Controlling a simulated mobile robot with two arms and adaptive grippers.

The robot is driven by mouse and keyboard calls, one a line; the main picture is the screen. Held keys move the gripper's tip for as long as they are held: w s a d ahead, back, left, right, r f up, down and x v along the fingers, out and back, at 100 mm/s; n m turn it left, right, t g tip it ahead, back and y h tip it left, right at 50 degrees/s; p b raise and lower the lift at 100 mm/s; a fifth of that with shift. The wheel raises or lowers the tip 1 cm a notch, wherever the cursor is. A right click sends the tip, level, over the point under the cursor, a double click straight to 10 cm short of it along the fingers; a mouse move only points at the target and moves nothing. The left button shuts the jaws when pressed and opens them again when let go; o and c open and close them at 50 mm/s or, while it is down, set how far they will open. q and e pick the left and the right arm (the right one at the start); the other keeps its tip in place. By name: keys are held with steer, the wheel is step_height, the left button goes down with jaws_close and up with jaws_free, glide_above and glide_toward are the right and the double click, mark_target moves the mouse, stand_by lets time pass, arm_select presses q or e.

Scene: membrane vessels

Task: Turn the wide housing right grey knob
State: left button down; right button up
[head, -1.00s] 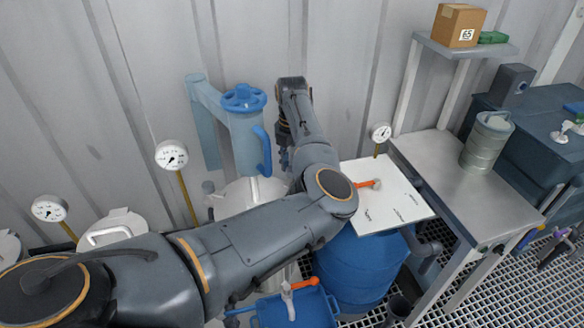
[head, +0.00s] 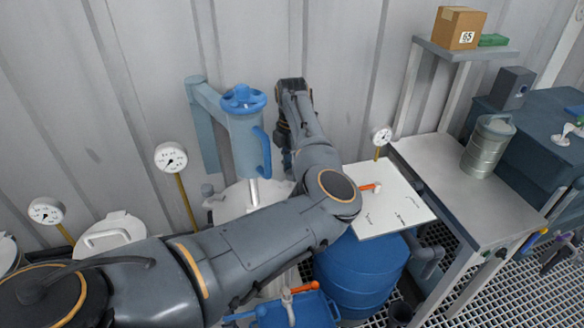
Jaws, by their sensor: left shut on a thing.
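The wide housing (head: 232,203) is a white round vessel in the middle of the head view, below a blue canister. A small grey knob (head: 207,190) shows at its left side. My left arm reaches across the front of the housing and folds back up on its right side. My left gripper (head: 286,160) points down there, at the housing's right edge, and is shut on the right grey knob. My forearm hides most of the fingers and the knob, so how far the knob is turned cannot be told. My right gripper is not in view.
A blue canister with a handle (head: 243,140) hangs close left of my gripper. Gauges on yellow stems (head: 171,158) stand to the left. A blue barrel (head: 362,272), a white board (head: 395,212) and a metal table (head: 465,185) lie to the right. The corrugated wall is close behind.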

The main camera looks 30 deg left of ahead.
arm_select(q)
steer(key=c, duration=1)
jaws_free()
step_height(320, 180, up, 12)
steer(key=shift+r, duration=0.1)
